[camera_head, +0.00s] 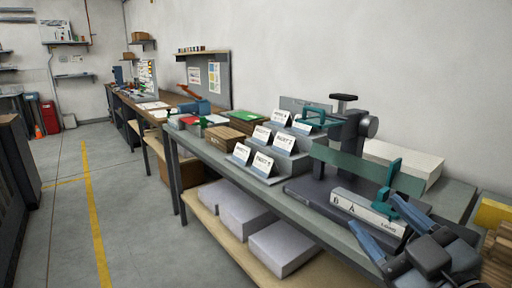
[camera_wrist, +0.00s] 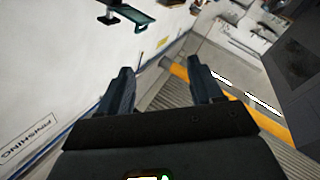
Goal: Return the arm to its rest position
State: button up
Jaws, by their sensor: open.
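My gripper (camera_head: 374,211) is at the lower right of the head view, with its two blue fingers spread apart. It appears in front of the bench edge, near a white block marked B, A and LONG (camera_head: 365,213); I cannot tell the exact gap. In the wrist view my gripper (camera_wrist: 160,68) shows two dark blue fingers apart with nothing between them. Part of my arm fills the lower right corner of the head view.
A press with a teal plate (camera_head: 352,164) stands on the grey bench beside my gripper. Several white cards (camera_head: 262,163) stand further along. White packs (camera_head: 283,248) lie on the lower shelf. The floor by the yellow line (camera_head: 93,215) is clear.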

jog(key=s+f+m+g+h, duration=0.2)
jog(key=s+f+m+h, duration=0.3)
jog(key=s+f+m, duration=0.75)
jog(key=s+d+f+n+g, duration=0.1)
jog(key=s+n, duration=0.1)
jog(key=s, duration=0.9)
jog(key=s+d+f+n+g+p, duration=0.1)
jog(key=s+d+f+n, duration=0.1)
jog(key=s, duration=0.9)
jog(key=shift+s+y, duration=0.3)
jog(key=shift+s, duration=0.1)
jog(key=shift+d, duration=0.1)
